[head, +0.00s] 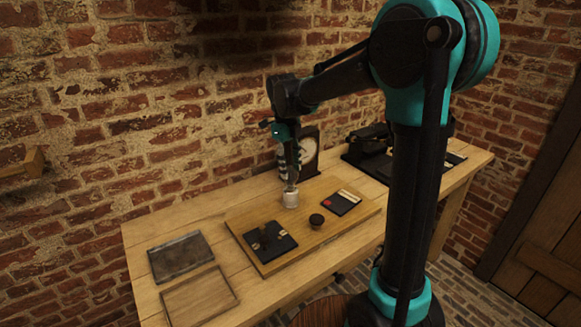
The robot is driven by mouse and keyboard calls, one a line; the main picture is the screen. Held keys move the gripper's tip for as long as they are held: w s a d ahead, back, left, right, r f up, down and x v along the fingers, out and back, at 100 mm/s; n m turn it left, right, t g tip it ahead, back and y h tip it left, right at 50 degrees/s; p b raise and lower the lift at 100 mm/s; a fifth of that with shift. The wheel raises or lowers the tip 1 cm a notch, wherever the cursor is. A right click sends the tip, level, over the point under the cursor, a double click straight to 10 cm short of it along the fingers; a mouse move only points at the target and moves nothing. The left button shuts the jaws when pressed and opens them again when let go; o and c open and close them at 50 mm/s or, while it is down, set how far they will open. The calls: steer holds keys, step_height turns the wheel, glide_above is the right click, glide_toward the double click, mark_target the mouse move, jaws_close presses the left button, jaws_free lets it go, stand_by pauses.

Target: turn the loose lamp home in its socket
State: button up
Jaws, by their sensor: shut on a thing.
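My gripper (290,184) points straight down over the wooden board (262,262) on the bench. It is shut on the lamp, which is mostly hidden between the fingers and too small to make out. A pale, short cylinder (291,201), seemingly the socket, stands upright on the board directly below the fingertips. I cannot tell from this view how deep the lamp sits in it.
A dark round knob (316,220) stands just right of the pale cylinder. A black plate with a raised part (268,242) and a dark panel with a red dot (341,203) lie on the board. A dial instrument (308,150) stands behind. Two trays (180,258) (233,290) lie left.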

steer(key=o, duration=1.4)
steer(key=n, duration=0.3)
steer(key=shift+n, duration=0.4)
steer(key=shift+n+t, duration=0.4)
steer(key=shift+n, duration=1.5)
steer(key=c, duration=1.1)
steer(key=shift+o, duration=0.2)
steer(key=m, duration=0.5)
steer(key=shift+m+g, duration=0.3)
